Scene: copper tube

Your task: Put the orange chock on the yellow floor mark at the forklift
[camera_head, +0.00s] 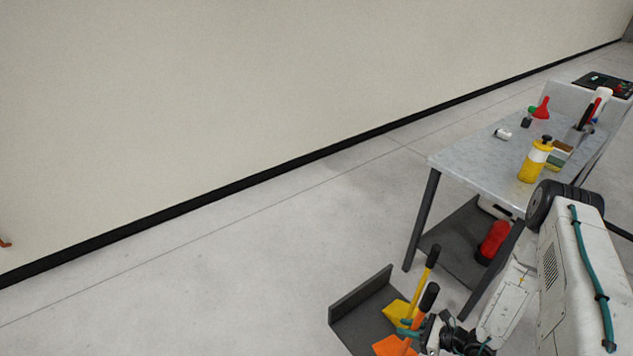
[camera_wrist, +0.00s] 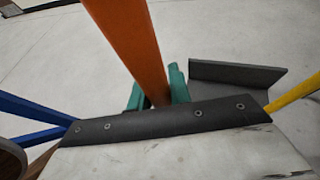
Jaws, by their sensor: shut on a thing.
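The orange chock (camera_head: 392,346) is at the bottom of the head view, partly cut off by the frame edge. Its long orange handle with a black grip rises beside my gripper (camera_head: 410,328). In the wrist view the orange handle (camera_wrist: 133,40) runs between the teal fingers of my gripper (camera_wrist: 157,95), which are shut on it. I cannot tell whether the chock rests on the dark grey rack (camera_head: 360,292) or is raised from it. Neither the forklift nor a yellow floor mark shows in these frames.
A yellow chock (camera_head: 399,311) with a handle stands close behind the orange one. A blue handle (camera_wrist: 35,108) shows at left in the wrist view. A grey table (camera_head: 480,150) with bottles and tools stands at right. The floor (camera_head: 220,270) along the wall is clear.

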